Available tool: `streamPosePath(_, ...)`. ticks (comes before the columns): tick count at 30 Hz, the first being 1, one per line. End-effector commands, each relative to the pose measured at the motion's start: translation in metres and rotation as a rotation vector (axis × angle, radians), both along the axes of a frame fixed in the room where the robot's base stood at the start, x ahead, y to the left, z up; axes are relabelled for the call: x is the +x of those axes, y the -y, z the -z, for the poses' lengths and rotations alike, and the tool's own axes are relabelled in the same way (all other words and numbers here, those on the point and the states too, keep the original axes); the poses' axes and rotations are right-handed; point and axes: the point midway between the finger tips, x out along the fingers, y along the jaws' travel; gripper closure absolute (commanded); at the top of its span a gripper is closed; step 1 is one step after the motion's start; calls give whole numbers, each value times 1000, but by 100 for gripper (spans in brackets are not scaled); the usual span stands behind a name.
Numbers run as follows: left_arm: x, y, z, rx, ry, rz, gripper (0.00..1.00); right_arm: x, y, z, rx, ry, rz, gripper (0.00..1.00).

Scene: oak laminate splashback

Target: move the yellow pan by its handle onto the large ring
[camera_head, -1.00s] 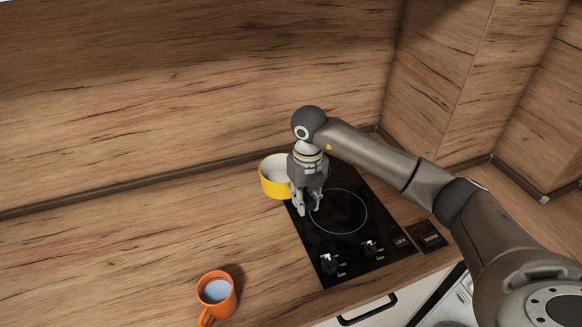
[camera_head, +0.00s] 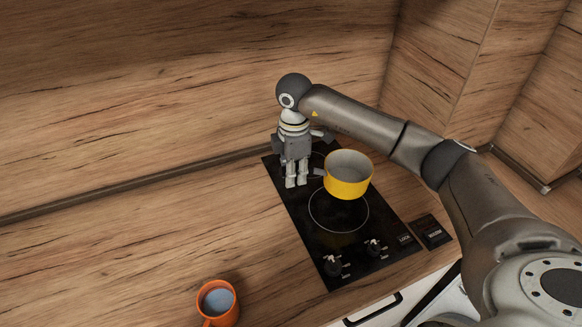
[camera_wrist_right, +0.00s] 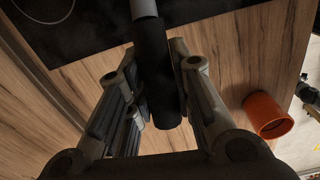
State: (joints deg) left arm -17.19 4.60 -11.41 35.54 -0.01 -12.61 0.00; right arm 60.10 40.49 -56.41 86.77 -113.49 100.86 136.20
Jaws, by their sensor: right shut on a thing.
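The yellow pan (camera_head: 347,186), white inside, is over the right rear part of the black hob (camera_head: 295,222). In the head view it lies just behind the large ring (camera_head: 338,229) and overlaps its far edge. It looks upright; I cannot tell its exact height above the glass. My right gripper (camera_head: 296,182) is left of the pan, shut on its handle, which points left. The wrist view shows the dark handle (camera_wrist_right: 155,75) between the fingers; the pan's bowl is out of that view. My left gripper is not in view.
An orange mug (camera_head: 219,303) with bluish contents stands on the counter at the front left. Two knobs (camera_head: 333,265) are at the hob's front. The wooden splashback (camera_head: 150,120) rises behind. The glass inside the large ring is clear.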

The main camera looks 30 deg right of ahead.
Motion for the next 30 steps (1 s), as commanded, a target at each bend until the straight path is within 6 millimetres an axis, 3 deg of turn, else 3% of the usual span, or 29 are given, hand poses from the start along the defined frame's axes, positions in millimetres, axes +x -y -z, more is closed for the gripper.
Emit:
streamPosePath(6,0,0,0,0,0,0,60,1,1,-2,-1,1,79,100)
streamPosePath(20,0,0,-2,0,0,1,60,1,-2,-4,-10,-3,78,100)
streamPosePath(30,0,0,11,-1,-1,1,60,1,-1,15,-10,-3,78,100)
